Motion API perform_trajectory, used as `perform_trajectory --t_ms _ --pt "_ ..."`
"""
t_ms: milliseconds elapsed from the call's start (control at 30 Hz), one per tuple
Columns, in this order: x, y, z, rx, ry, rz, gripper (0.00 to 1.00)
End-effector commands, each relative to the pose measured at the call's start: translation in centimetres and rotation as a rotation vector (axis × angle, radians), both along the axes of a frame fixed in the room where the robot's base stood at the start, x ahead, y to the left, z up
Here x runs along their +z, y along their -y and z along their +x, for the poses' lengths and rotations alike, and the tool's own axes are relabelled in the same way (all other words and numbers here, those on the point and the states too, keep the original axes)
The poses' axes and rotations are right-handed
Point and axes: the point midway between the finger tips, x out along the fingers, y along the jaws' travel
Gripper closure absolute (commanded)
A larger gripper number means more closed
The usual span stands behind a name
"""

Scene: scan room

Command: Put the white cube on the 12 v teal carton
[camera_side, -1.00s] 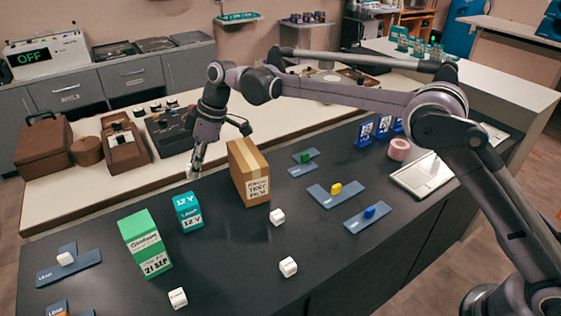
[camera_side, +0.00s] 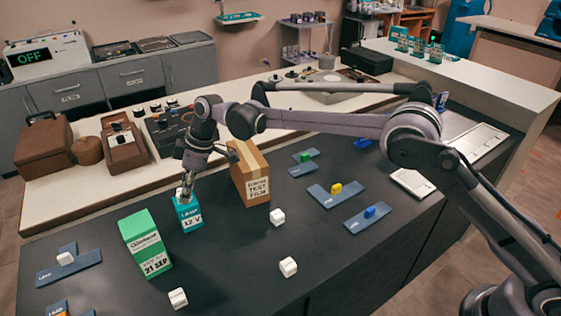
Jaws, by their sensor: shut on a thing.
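The teal 12 V carton (camera_side: 189,217) stands upright on the dark bench, between the green carton and the brown carton. My gripper (camera_side: 185,191) points down over its top. It is shut on a white cube (camera_side: 181,193), of which only a small part shows between the fingers. The cube is at the carton's top; I cannot tell whether it touches. Other white cubes lie on the bench: one in front of the brown carton (camera_side: 277,217), one nearer the front (camera_side: 288,267), and one at the front left (camera_side: 178,298).
The green carton (camera_side: 146,246) stands close on the left and the brown taped carton (camera_side: 249,175) close on the right. Blue plates with green, yellow (camera_side: 336,189) and blue blocks lie further right. Another white cube (camera_side: 65,258) sits on a blue plate at left.

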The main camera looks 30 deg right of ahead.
Motion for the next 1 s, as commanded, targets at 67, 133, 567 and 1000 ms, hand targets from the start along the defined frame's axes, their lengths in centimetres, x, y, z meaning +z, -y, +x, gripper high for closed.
perform_trajectory --t_ms 67,133,567,1000 --pt "-0.2 0.0 0.0 0.0 0.0 0.0 0.94" --pt "-0.3 0.0 0.0 0.0 0.0 0.0 0.61" --pt "0.2 0.0 0.0 0.0 0.0 0.0 0.5" --pt "7.2 2.8 -1.1 -0.001 -0.001 -0.001 0.5"
